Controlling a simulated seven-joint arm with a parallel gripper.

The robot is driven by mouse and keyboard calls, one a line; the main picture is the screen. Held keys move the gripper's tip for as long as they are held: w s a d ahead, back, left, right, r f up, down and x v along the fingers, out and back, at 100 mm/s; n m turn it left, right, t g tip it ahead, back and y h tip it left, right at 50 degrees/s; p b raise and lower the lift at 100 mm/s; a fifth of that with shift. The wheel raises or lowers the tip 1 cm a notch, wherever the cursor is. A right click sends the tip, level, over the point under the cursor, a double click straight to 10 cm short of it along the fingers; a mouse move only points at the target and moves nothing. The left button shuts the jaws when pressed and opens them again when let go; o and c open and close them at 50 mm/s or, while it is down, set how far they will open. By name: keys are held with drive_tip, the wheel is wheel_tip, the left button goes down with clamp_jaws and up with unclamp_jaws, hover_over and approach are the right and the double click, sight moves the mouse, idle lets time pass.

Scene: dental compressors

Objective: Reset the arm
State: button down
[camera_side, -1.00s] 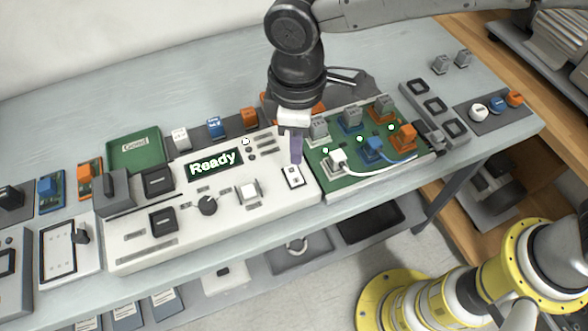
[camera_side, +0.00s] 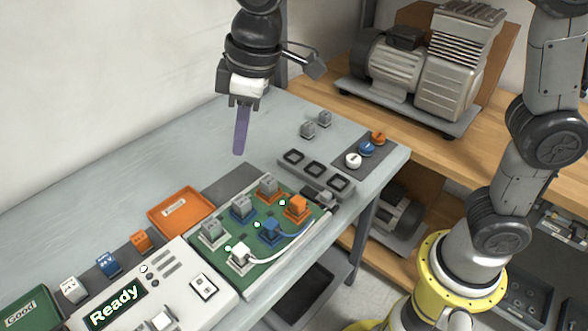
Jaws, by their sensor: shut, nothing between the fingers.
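My gripper (camera_side: 240,140) hangs above the back part of the grey workbench, pointing down, with its purple fingers together and nothing between them. It is clear of everything on the bench. Below and to its right is the green board (camera_side: 228,272) with grey, blue and orange connectors. A white plug (camera_side: 240,255), a blue plug (camera_side: 270,231) and an orange plug (camera_side: 297,207) stand on the board. White and blue cables run from it to the right. The white test panel (camera_side: 185,290) has a display reading "Ready" (camera_side: 115,303).
An orange tray (camera_side: 180,210) and a green "Good" tray (camera_side: 25,308) lie along the bench. A grey three-slot holder (camera_side: 316,170) and white, blue and orange knobs (camera_side: 367,149) are at the right. A compressor (camera_side: 420,70) stands on the wooden shelf behind. The bench's back left is clear.

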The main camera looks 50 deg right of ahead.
drive_tip(key=s+d+r+m+t, duration=0.15)
drive_tip(key=s+d, duration=0.25)
drive_tip(key=d, duration=0.4)
drive_tip(key=s+d+r+m+t, duration=0.1)
drive_tip(key=s+d+r+m, duration=0.25)
drive_tip(key=d, duration=0.35)
drive_tip(key=s+d+f+m, duration=0.1)
drive_tip(key=s+d+f, duration=0.2)
drive_tip(key=s, duration=0.3)
drive_tip(key=s+d+f+m+h, duration=0.1)
drive_tip(key=s+d+f+m, duration=0.1)
drive_tip(key=s+f, duration=0.3)
drive_tip(key=shift+s+d+f+t, duration=0.25)
drive_tip(key=shift+s+d+t, duration=0.2)
drive_tip(key=shift+s, duration=0.4)
